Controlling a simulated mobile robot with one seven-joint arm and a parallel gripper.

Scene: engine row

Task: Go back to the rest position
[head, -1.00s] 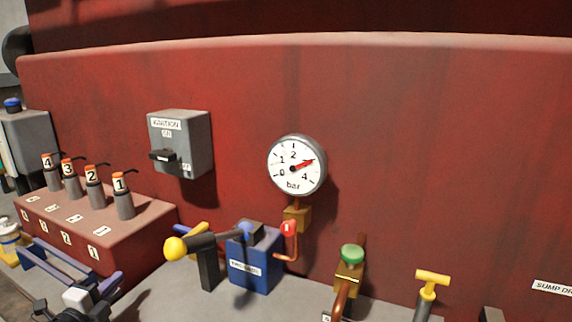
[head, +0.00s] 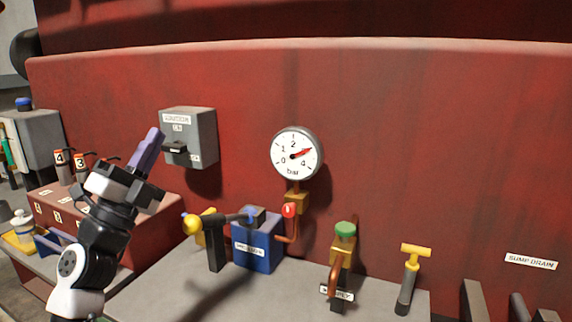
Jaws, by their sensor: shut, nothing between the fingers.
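My gripper (head: 149,148) is raised at the left of the head view, on my black and white arm. Its purple fingers are together and hold nothing. The fingertips appear just left of the grey ignition box (head: 192,122) on the red engine wall; whether they touch it I cannot tell. The box's black lever (head: 174,149) lies to the right of the fingers. My arm hides part of the row of numbered plugs; plugs 4 (head: 63,165) and 3 (head: 82,167) show.
A bar gauge (head: 296,152) with its needle between 2 and 4 hangs mid-wall. A grey cabinet (head: 36,135) stands far left. The wall's upper right is clear.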

